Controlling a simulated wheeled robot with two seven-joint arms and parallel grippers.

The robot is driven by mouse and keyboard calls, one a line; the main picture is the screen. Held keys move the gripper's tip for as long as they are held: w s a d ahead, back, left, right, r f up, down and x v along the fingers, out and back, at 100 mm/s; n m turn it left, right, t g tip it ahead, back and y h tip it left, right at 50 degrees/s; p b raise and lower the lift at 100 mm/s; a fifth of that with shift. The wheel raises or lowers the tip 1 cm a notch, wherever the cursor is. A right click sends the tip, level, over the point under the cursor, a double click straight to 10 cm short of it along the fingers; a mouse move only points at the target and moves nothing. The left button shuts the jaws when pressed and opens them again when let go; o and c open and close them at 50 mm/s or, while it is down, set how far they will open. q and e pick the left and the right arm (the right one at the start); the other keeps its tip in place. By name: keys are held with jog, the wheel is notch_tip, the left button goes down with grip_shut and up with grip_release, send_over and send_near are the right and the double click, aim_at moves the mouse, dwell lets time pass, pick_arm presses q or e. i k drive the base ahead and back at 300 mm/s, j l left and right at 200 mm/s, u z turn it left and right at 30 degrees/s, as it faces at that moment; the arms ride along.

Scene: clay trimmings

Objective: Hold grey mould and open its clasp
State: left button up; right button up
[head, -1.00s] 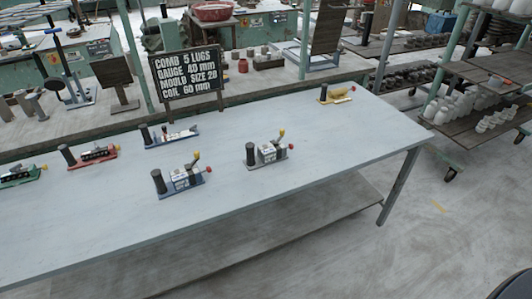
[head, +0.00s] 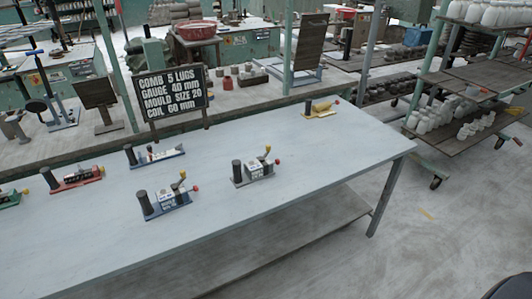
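A grey mould (head: 254,169) stands on the pale table, right of the middle of the row. It has a grey base, a dark upright cylinder at its left end, a pale block with dark markings, a yellow-topped lever and a red knob at its right. The state of its clasp is too small to tell. A similar blue-based mould (head: 166,200) stands to its left and nearer. Neither of my grippers is in the head view.
The long table (head: 300,195) is clear around the grey mould. A yellow device (head: 320,110) sits at the far right end. A blue comb-like device (head: 155,156) and a red one (head: 73,179) stand left. A black sign (head: 173,97) stands behind.

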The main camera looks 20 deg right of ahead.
aim_at(268, 147)
jog(key=l+u, duration=0.35)
jog(key=l, duration=1.2)
